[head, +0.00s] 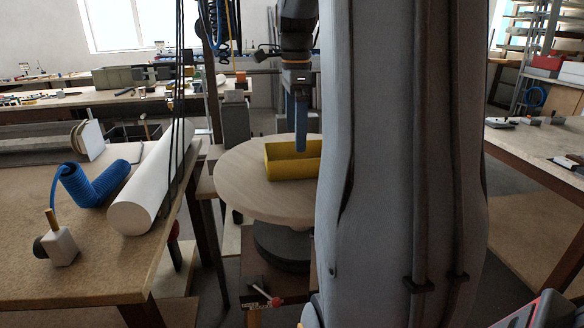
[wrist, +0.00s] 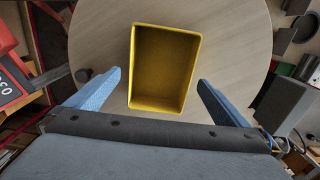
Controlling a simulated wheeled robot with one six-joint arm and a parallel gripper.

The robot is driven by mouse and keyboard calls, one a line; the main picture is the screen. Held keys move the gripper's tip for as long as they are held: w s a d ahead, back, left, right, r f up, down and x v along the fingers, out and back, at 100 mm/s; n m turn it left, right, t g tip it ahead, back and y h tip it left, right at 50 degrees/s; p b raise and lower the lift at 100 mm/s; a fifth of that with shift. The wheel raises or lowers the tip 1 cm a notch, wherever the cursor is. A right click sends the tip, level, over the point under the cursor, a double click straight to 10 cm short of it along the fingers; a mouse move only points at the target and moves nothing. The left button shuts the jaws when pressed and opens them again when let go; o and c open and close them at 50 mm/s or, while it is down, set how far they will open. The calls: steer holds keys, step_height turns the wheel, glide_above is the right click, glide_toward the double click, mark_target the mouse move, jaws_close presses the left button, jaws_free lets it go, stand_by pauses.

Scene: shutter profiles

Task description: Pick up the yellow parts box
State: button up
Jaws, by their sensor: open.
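The yellow parts box (head: 284,166) stands on a round wooden table top in the head view, partly hidden by my arm. In the wrist view the yellow parts box (wrist: 163,68) is empty, with its open side toward the camera. My gripper (wrist: 161,80) is open, with one blue finger to the left of the box and one to the right. Both fingertips are apart from the box's walls in the picture. In the head view my gripper (head: 301,150) points down over the box; only one finger shows clearly.
The round table top (head: 245,190) is otherwise bare. A workbench (head: 105,240) on the left holds a white roll (head: 150,185), a blue coiled hose (head: 95,185) and a small block (head: 60,245). Dark cables hang between bench and round table. A grey block (wrist: 285,105) stands right of the round table.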

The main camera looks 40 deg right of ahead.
mark_target(298, 155)
steer(key=f+p, duration=0.1)
steer(key=f, duration=0.1)
steer(key=f+p, duration=0.1)
steer(key=f, duration=0.2)
steer(key=f+p, duration=0.1)
steer(key=f, duration=0.1)
steer(key=shift+s+d+f, duration=0.15)
steer(key=shift+d+f, duration=0.05)
steer(key=shift+d, duration=0.15)
steer(key=c, duration=0.8)
